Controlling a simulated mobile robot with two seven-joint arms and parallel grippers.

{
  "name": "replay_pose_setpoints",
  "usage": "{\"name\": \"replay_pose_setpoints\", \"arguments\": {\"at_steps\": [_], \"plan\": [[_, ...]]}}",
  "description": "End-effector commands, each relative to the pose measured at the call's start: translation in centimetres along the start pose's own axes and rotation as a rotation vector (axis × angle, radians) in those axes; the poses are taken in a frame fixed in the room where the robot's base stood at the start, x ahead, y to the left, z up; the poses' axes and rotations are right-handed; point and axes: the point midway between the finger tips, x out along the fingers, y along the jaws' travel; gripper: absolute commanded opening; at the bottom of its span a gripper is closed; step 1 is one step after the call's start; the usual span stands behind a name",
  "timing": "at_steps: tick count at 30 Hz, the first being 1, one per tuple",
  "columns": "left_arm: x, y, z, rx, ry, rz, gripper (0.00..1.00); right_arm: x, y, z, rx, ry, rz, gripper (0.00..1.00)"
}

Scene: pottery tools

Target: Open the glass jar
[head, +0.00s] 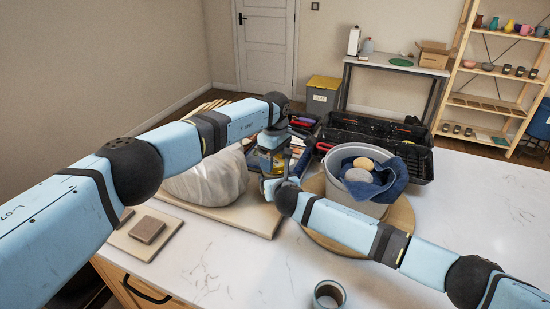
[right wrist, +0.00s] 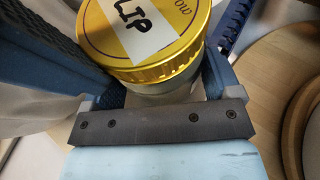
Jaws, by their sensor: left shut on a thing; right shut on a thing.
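The glass jar (right wrist: 165,92) has a gold lid (right wrist: 150,35) with a white label of black letters. The lid sits on the jar in the right wrist view; its far side is cut off. In the head view the jar (head: 260,161) is small and partly hidden between my two grippers. My right gripper (right wrist: 160,88) is shut on the jar body, a finger on each side below the lid. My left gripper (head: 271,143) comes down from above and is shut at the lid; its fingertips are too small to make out.
A plastic-wrapped lump (head: 208,180) on a board (head: 245,218) lies left of the jar. A grey bucket (head: 350,200) with a blue cloth stands right on a round wooden board (head: 402,215). A black crate (head: 375,133) is behind. A mug (head: 328,294) stands in front.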

Motion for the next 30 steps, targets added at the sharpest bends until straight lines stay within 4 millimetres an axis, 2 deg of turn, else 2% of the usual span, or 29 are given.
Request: {"name": "replay_pose_setpoints", "arguments": {"at_steps": [4, 11, 12, 15, 23, 30], "plan": [[0.0, 0.0, 0.0, -0.109, 0.0, -0.001, 0.48, 0.0, -0.1, -0.1, 0.002, 0.002, -0.002, 0.17], [0.0, 0.0, 0.0, -0.115, 0.0, -0.001, 0.48, 0.1, -0.1, -0.1, 0.002, 0.002, -0.002, 0.17], [0.0, 0.0, 0.0, -0.115, 0.0, -0.002, 0.79, 0.1, -0.1, -0.1, 0.002, 0.002, -0.002, 0.17], [0.0, 0.0, 0.0, -0.115, -0.001, -0.001, 1.0, 0.1, -0.1, -0.1, 0.002, 0.002, -0.002, 0.17], [-0.2, 0.0, 0.0, -0.114, 0.0, 0.0, 1.0, 0.0, -0.1, -0.1, 0.001, 0.002, -0.002, 0.17], [-2.9, 0.0, -0.1, -0.114, 0.0, 0.002, 1.0, 0.0, -0.1, -0.1, 0.001, 0.002, -0.002, 0.17]]}}
